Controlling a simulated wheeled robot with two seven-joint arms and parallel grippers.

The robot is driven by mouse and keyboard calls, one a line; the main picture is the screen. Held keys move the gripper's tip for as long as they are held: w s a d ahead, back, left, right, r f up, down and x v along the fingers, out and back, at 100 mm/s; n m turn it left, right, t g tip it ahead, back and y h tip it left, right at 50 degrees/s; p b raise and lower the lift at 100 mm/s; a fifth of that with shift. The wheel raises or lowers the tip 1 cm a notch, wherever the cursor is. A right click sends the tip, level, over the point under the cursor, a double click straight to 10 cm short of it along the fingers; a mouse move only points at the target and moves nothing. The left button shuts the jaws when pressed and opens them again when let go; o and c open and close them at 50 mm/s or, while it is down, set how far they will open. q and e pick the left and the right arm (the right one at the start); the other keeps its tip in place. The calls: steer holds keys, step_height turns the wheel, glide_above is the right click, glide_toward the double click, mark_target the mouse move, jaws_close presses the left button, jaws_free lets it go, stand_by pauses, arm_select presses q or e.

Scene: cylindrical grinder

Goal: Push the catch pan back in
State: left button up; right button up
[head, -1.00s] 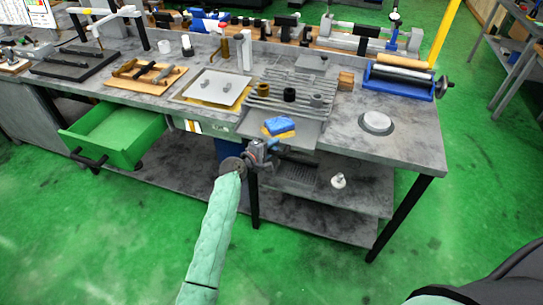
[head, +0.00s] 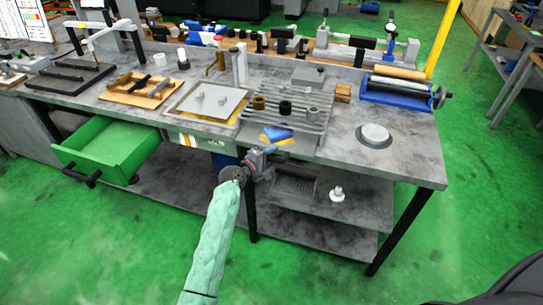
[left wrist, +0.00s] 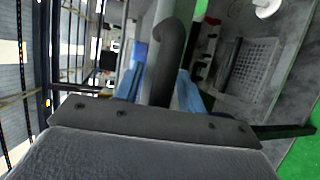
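The catch pan (head: 303,146) is the flat grey tray below the ribbed plate at the front of the bench. A blue and yellow cloth (head: 277,133) lies at its inner part. My left gripper (head: 262,160) is at the pan's front edge, and hides part of it. In the left wrist view a dark, curved bar (left wrist: 171,55), which looks like the pan's handle, stands between the blue fingers, and they appear closed against it on both sides. The pan's far end is hidden under the ribbed plate. My right gripper is not in view.
A green drawer (head: 110,150) stands open at the left. The bench top carries a ribbed plate (head: 318,108) with small cylinders and a round grey disc (head: 374,135). A lower shelf (head: 345,208) lies below. The green floor in front is clear.

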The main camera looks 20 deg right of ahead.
arm_select(q)
steer(key=b+v, duration=0.2)
steer(key=v, duration=0.6)
steer(key=shift+b, duration=0.3)
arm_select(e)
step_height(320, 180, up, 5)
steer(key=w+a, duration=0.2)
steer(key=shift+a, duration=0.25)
arm_select(q)
steer(key=shift+d+f, duration=0.1)
